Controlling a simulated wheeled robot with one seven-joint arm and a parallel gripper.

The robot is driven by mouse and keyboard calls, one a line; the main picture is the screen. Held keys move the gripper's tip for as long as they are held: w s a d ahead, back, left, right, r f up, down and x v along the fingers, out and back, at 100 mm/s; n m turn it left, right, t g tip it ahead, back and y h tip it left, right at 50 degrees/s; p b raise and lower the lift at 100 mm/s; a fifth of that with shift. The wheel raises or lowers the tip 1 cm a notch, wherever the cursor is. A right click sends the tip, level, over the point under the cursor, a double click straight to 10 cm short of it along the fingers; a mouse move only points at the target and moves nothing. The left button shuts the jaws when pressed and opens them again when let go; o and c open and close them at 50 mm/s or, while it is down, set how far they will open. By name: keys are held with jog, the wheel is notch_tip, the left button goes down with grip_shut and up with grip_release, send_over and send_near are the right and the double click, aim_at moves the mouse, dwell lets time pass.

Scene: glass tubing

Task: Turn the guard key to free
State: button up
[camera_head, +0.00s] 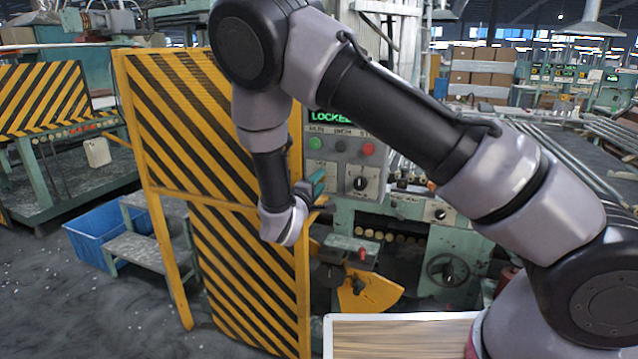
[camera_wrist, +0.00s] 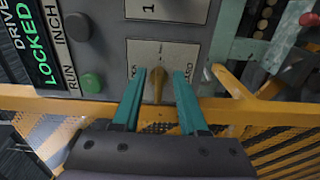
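The guard key (camera_wrist: 157,86) is a small brass-coloured key standing out from a pale label plate (camera_wrist: 148,55) on the grey control panel. My gripper (camera_wrist: 160,76) has two teal fingers, one on each side of the key. A gap shows between each finger and the key, so the gripper is open around it and not visibly touching it. In the head view my gripper (camera_head: 312,186) is at the panel's lower left, and the key cannot be made out there. The green display (camera_head: 331,117) reads LOCKED.
The panel carries a green button (camera_head: 315,143), a red button (camera_head: 368,149) and a black selector knob (camera_head: 360,183). A yellow-and-black striped guard (camera_head: 185,120) stands just left of my gripper. A yellow bar (camera_wrist: 236,82) runs close to the right finger in the wrist view.

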jog(key=v, duration=1)
jog(key=shift+s, duration=0.4)
jog(key=shift+a, duration=0.1)
jog(key=s+d+r+m+g+h, duration=0.1)
jog(key=d+r+m+g, duration=0.35)
jog(key=d, duration=0.35)
jog(key=s+d+r+m+g+h, duration=0.1)
jog(key=d+r+m+g, duration=0.2)
jog(key=d+g, duration=0.35)
jog(key=s+d+r+m+g+h, duration=0.1)
jog(key=d+r+m+g, duration=0.25)
jog(key=d, duration=0.65)
jog(key=s+d+r+m+t+y, duration=0.2)
jog(key=s+r+y, duration=0.3)
jog(key=r, duration=0.3)
jog(key=s+d+r+m+t+y, duration=0.2)
jog(key=s+r+m+y, duration=0.3)
jog(key=s+r, duration=0.3)
jog(key=shift+d+r+t+y, duration=0.3)
jog(key=shift+d+t+y, duration=0.05)
jog(key=shift+d+y, duration=0.3)
